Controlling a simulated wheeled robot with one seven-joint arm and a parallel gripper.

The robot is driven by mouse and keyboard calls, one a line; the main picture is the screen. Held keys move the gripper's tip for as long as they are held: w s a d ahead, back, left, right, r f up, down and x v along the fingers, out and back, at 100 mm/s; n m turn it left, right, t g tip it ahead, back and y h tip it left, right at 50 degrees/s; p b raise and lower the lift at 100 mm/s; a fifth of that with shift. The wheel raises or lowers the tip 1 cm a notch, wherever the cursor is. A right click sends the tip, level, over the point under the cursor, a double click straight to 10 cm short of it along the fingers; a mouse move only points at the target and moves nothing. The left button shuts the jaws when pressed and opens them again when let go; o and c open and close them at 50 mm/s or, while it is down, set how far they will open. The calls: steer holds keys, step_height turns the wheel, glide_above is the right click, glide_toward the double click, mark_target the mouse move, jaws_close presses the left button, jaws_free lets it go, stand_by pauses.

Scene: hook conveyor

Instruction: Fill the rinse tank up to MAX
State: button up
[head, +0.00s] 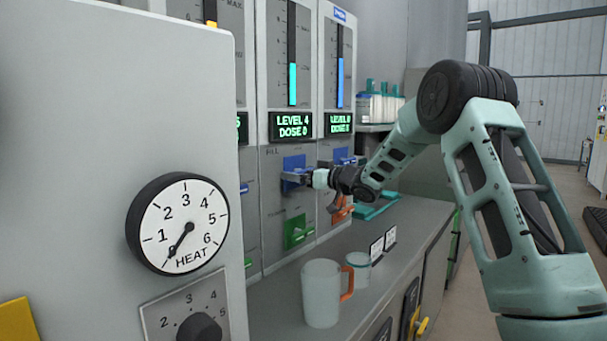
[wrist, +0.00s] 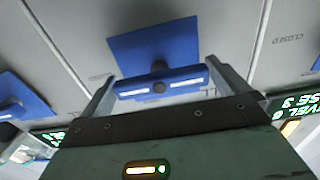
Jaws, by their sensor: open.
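A dispenser wall holds several upright gauges. The middle gauge (head: 292,55) has a cyan bar well below its top, and its display (head: 291,126) reads LEVEL 4, DOSE 0. The right gauge (head: 340,75) has a blue bar and a blue label too small to read. I cannot tell which is the rinse tank. My gripper (head: 298,178) is at the blue fill lever (head: 292,163) below the middle display. In the wrist view, my gripper (wrist: 167,88) is open, with its fingers either side of the blue handle (wrist: 160,86). I cannot tell whether they touch it.
Another blue lever (head: 341,155) is on the right panel, and a green one (head: 296,230) sits below. A pale jug (head: 322,293) with an orange handle and a smaller cup (head: 358,269) stand on the counter (head: 405,225). A heat dial (head: 178,223) is at near left.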

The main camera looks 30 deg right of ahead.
steer(key=c, duration=0.7)
steer(key=shift+f+n+b, duration=0.2)
steer(key=shift+n+b, duration=0.75)
steer(key=shift+n, duration=0.15)
steer(key=n+b, duration=0.3)
steer(key=n, duration=0.1)
steer(key=shift+n, duration=0.3)
steer(key=n+b, duration=0.4)
steer(key=n, duration=0.1)
steer(key=shift+b, duration=0.3)
steer(key=shift+n, duration=0.3)
